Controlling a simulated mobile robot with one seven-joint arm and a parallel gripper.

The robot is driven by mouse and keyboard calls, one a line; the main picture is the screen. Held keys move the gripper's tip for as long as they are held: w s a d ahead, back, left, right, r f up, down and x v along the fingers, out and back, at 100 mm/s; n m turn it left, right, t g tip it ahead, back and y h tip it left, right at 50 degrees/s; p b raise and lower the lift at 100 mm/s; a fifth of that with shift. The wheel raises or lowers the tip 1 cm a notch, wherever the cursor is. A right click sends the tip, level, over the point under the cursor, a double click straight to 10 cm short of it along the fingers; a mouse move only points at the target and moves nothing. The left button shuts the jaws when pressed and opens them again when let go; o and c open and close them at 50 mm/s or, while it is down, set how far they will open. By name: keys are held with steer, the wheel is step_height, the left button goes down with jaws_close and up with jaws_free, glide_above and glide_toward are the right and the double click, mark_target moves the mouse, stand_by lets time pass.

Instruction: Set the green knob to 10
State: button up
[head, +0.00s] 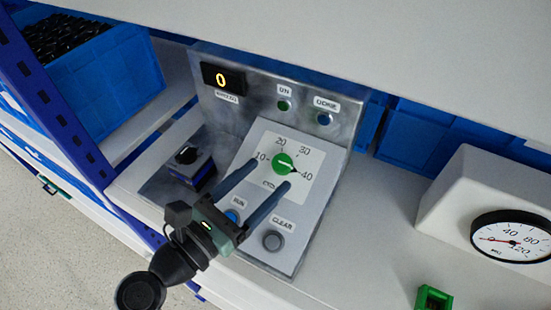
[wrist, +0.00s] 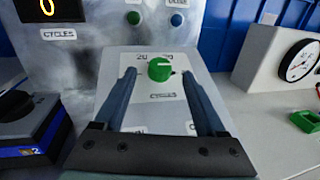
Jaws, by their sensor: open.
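The green knob (head: 284,163) sits on the white dial plate of a grey metal control panel (head: 335,105). The dial is marked 10, 20, 30 and 40, with 10 at the left and 40 at the right. The knob's dark pointer tip is toward 40. My gripper (head: 268,176) is open, its fingers reaching over the panel toward the knob. In the wrist view the knob (wrist: 160,69) shows between the two fingertips, with a gap on each side; I see no contact. The fingers hide parts of the dial plate, including the 10 in that view.
The panel display (head: 222,79) reads 0. A blue RUN button (head: 232,216) and grey CLEAR button (head: 272,241) lie below the dial. A black-knobbed blue box (head: 190,165) stands left. A white gauge housing (head: 490,190) and green block (head: 433,298) are right.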

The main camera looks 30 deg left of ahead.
mark_target(278, 166)
steer(key=shift+x, duration=1.9)
steer(key=shift+p, duration=0.3)
jaws_close()
